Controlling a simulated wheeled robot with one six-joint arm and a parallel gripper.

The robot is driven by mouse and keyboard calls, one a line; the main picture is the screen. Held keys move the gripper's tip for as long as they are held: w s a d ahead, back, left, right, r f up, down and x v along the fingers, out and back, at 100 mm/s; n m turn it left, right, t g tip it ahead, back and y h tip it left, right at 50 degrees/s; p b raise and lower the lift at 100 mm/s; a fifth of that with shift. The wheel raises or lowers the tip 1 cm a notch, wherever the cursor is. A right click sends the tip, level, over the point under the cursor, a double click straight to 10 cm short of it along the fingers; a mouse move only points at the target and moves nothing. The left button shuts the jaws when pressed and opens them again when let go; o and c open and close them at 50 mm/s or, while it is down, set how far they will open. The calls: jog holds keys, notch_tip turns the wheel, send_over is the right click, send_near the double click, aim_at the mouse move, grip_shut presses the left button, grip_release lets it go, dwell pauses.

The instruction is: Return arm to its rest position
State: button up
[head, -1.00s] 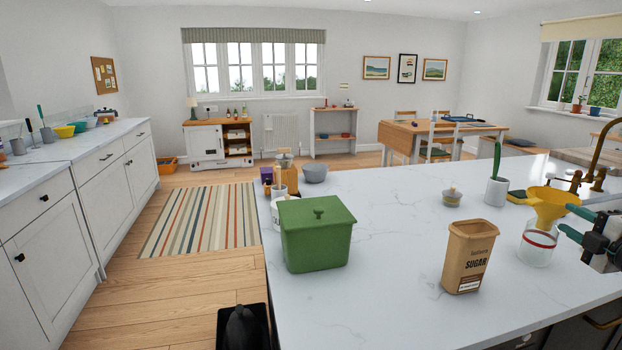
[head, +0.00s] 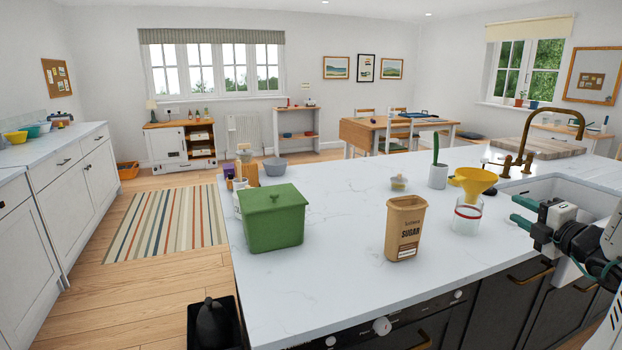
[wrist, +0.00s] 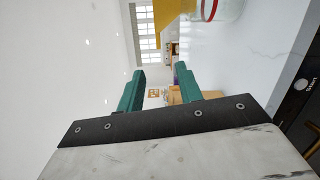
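My gripper (head: 518,210) is at the right of the head view, above the worktop near the sink, with its green fingers pointing left toward the jar. In the wrist view the two green fingers (wrist: 156,90) stand apart with nothing between them. A glass jar (head: 467,218) with a red band stands on the white worktop (head: 330,280), left of my gripper and apart from it. A yellow funnel (head: 472,180) sits in the jar's mouth. My arm's lower part is cut off by the picture's right edge.
A brass tap (head: 540,130) rises behind the sink. The worktop's front middle is clear.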

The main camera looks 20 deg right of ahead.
jog(key=s+a+f+n+g+y, duration=0.2)
jog(key=a+n+g+y, duration=0.3)
jog(key=a+n, duration=0.7)
jog(key=s+a+f+n+g+y, duration=0.2)
jog(key=a+n+g+y, duration=0.2)
jog(key=a+n, duration=0.75)
jog(key=s+a+r+n+g+h, duration=0.1)
jog(key=s+a+n+g+h, duration=0.2)
jog(key=n, duration=1.1)
jog(key=s+a+r+n+g+h, duration=0.2)
jog(key=s+a+n+g+h, duration=0.2)
jog(key=s+a+n, duration=0.6)
jog(key=s+n, duration=0.1)
jog(key=n, duration=0.4)
jog(key=shift+s+a+h, duration=0.2)
jog(key=shift+a+h, duration=0.05)
jog(key=shift+h, duration=0.15)
